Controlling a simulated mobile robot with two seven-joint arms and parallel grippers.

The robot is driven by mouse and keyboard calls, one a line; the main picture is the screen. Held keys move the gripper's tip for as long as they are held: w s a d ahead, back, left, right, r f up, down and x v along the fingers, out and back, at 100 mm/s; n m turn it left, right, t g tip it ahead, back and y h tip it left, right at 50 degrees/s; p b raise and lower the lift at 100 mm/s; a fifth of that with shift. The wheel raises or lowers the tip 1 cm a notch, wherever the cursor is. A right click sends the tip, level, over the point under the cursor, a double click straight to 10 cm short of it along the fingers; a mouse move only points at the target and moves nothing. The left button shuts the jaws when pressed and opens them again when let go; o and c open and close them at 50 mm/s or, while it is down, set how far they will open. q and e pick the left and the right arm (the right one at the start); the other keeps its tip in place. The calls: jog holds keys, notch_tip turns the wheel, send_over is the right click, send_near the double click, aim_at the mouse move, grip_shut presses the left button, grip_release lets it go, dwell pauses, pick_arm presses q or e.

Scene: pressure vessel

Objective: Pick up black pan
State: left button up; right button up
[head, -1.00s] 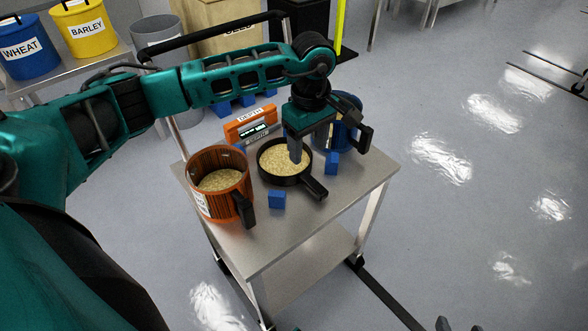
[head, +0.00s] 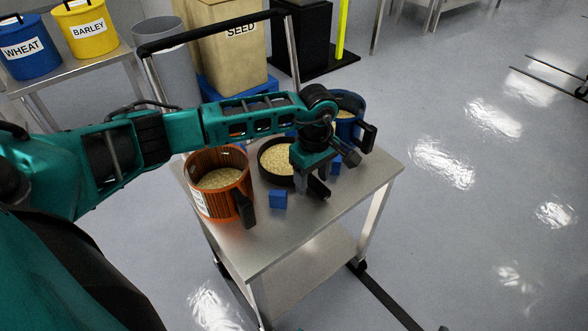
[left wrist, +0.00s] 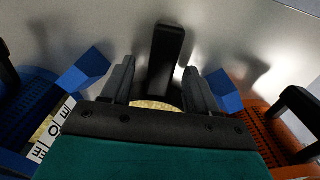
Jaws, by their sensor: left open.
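The black pan (head: 266,166) holds pale grain and sits on the metal cart between an orange container and a blue container. Its handle (head: 318,187) points toward the cart's front right; the handle also shows in the left wrist view (left wrist: 165,58). My left gripper (head: 312,190) is open above the handle. In the left wrist view its two fingers (left wrist: 160,82) stand on either side of the handle, with gaps visible. Whether the fingers are level with the handle cannot be told. My left wrist hides part of the pan. My right gripper is not in view.
The orange container (head: 219,184) with grain stands left of the pan, and the blue container (head: 350,118) behind right. Blue blocks lie near the pan, one in front (head: 278,199) and one at right (head: 336,165). The cart top (head: 262,238) is bare toward the front.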

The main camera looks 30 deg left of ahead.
pick_arm(q)
jog(key=shift+c, duration=0.3)
grip_shut()
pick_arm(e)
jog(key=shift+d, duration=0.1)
pick_arm(q)
jog(key=shift+r, duration=0.15)
